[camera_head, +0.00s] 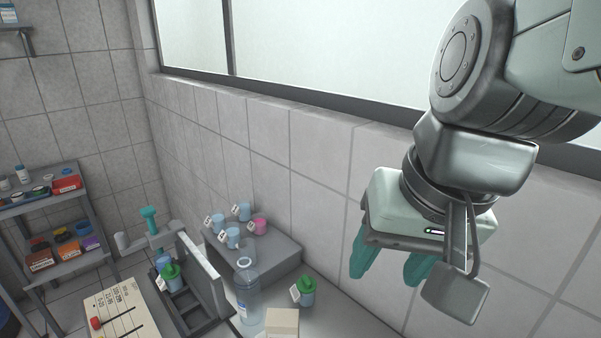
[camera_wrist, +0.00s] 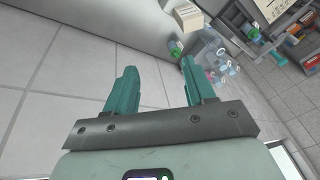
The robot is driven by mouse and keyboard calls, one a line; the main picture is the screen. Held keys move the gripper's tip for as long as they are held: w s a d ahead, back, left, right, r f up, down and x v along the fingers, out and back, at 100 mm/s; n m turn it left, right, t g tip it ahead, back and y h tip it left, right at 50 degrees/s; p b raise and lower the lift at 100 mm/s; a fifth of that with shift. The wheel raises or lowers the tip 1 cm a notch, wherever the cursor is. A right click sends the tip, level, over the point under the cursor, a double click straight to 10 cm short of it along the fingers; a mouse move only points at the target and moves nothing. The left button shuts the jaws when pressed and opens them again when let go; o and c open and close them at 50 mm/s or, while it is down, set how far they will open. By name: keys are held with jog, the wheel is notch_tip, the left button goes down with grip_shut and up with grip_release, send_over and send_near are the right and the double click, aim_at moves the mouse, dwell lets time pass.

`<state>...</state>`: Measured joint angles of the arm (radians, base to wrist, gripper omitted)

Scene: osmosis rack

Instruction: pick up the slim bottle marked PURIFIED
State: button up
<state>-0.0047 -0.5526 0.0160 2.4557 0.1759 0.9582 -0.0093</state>
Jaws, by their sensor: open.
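A tall, slim clear bottle (camera_head: 247,292) with a small blue-and-white label stands upright on the bench at the lower middle of the head view. Its lettering is too small to read, so I cannot confirm the PURIFIED mark. My gripper (camera_head: 391,268), with teal fingers, is open and empty. It hangs high and to the right of the bottle, well apart from it. In the wrist view my gripper's fingers (camera_wrist: 158,72) are spread with nothing between them. The bench items show small beyond the right finger there.
A green-capped jar (camera_head: 306,291) and a tan box (camera_head: 282,322) stand near the bottle. A grey step (camera_head: 280,252) holds several small tagged cups. A dark rack (camera_head: 187,300) with an upright plate is left of the bottle. The tiled wall (camera_head: 330,165) runs behind.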

jog(key=w+a+f+m+g+y, duration=0.4)
jog(key=w+a+f+g+y, duration=0.15)
jog(key=a, duration=0.25)
jog(key=m+t+y, duration=0.8)
jog(key=m+y, duration=0.2)
jog(key=m, duration=0.7)
send_near(248, 259)
jog(key=x, duration=0.6)
jog(key=shift+f, duration=0.2)
jog(key=shift+x, duration=2.65)
jog(key=shift+r, duration=0.2)
grip_shut()
